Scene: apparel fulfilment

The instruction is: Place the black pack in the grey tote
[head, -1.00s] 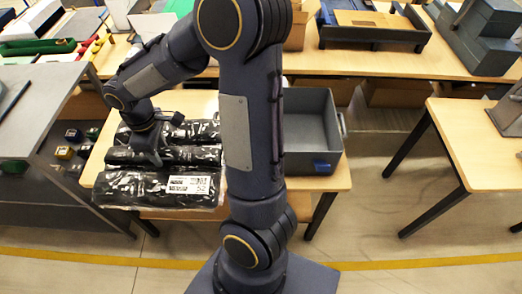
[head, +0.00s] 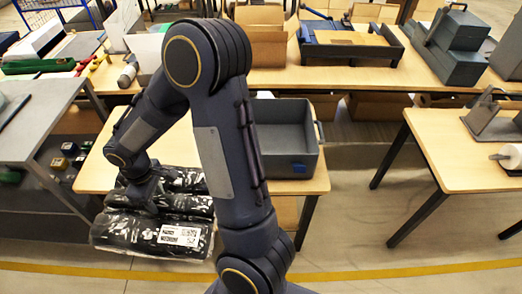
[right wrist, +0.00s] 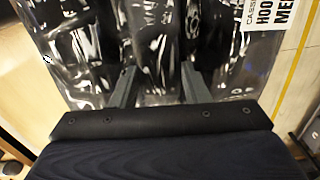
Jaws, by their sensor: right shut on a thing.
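The black pack (head: 125,234) is a shiny clear-wrapped bundle of several black rolls with a white label. In the head view it is at the lower left, overlapping the front edge of the table, and looks raised off the top. My right gripper (head: 143,196) is shut on the pack from above. In the right wrist view both fingers press into the dark wrapping of the pack (right wrist: 150,45); the fingertips are hidden in its folds. The grey tote (head: 270,166) stands open on the same table, right of the pack, partly hidden behind my right arm. My left gripper is not in view.
The small wooden table (head: 97,175) is bare at its left. A grey shelf unit (head: 40,125) stands close on the left. A long bench (head: 350,77) with boxes and trays runs behind. Another table (head: 460,150) stands right, across open floor.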

